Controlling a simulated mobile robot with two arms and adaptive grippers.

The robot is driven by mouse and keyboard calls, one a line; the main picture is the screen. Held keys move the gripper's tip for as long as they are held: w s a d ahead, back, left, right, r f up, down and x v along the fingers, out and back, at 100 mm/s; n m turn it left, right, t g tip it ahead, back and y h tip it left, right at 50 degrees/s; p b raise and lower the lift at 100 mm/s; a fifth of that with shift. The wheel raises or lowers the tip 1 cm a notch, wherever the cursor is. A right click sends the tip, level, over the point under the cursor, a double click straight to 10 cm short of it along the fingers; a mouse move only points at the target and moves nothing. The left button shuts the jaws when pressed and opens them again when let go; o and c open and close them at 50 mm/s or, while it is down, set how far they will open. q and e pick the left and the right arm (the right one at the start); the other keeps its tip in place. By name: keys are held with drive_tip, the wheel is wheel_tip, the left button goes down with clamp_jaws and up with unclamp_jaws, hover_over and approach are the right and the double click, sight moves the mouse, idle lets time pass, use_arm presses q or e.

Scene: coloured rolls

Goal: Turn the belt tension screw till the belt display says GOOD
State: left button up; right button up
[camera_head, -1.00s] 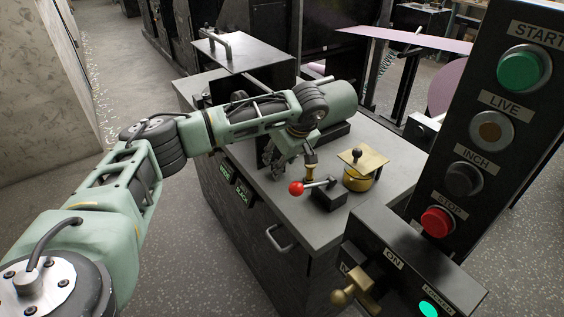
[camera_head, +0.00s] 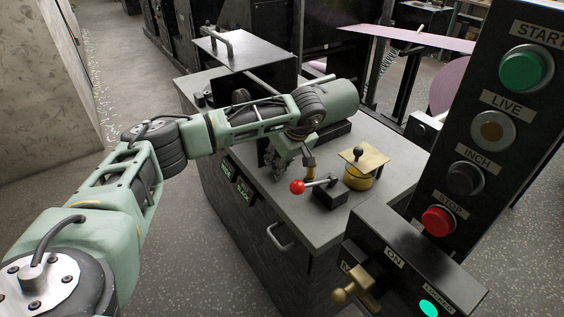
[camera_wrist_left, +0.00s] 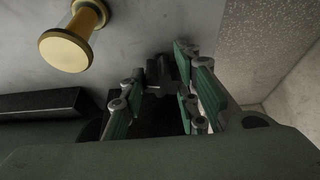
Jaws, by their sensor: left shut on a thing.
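My left gripper (camera_head: 272,166) reaches down to the left part of the grey cabinet top (camera_head: 290,214). In the left wrist view its green-padded fingers (camera_wrist_left: 160,97) are shut on a small dark part (camera_wrist_left: 158,70), which looks like the tension screw; the fingers partly hide it. Two small displays with green lettering, an upper one (camera_head: 227,167) and a lower one (camera_head: 244,190), sit on the cabinet front. The lettering is too small to read surely, and I cannot tell which display is the belt's. My right gripper is not in view.
Close to the gripper stand a brass post (camera_head: 310,161), a red-knobbed lever (camera_head: 297,187) on a black block, and a brass pot with a square lid (camera_head: 363,158). A black button panel (camera_head: 455,208) rises at the right. The cabinet's front strip is clear.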

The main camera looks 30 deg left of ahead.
use_arm(q)
drive_tip(key=shift+w+d+r, duration=0.1)
drive_tip(key=shift+d, duration=0.05)
drive_tip(key=m+t, duration=0.1)
drive_tip(key=m, duration=0.2)
drive_tip(key=shift+m+h, duration=0.3)
drive_tip(key=shift+h, duration=0.1)
drive_tip(key=shift+s+m+t+h+b, duration=0.2)
drive_tip(key=shift+m+t+h, duration=0.15)
drive_tip(key=shift+m, duration=0.75)
drive_tip(key=shift+s+m+t+h+b, duration=0.1)
drive_tip(key=shift+m+t+h+b, duration=0.2)
drive_tip(key=shift+m, duration=0.8)
drive_tip(key=shift+d, duration=0.1)
drive_tip(key=o, duration=1)
drive_tip(key=shift+w+d, duration=0.1)
drive_tip(key=shift+a, duration=0.2)
